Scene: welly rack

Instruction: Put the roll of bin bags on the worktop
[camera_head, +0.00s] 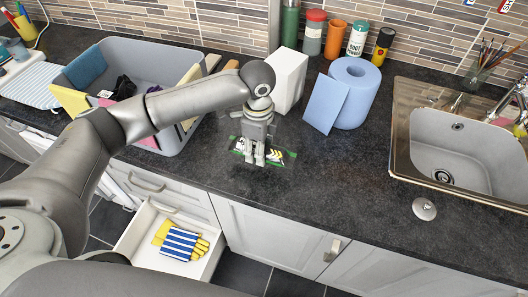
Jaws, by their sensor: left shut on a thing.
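My left gripper (259,158) points down over the worktop (330,190), near its front edge. It is shut on a dark item with green edges and a white and yellow pattern (277,160), which looks like the roll of bin bags. The fingers cover the item's middle; both ends show. It is at or just above the worktop; I cannot tell if it touches. My right gripper is not in view.
A blue paper roll (357,90) and a white box (290,78) stand behind the gripper. A grey tub (185,53) is left, a sink (455,150) right. Below, an open drawer (145,225) holds striped gloves (181,243). Worktop between gripper and sink is clear.

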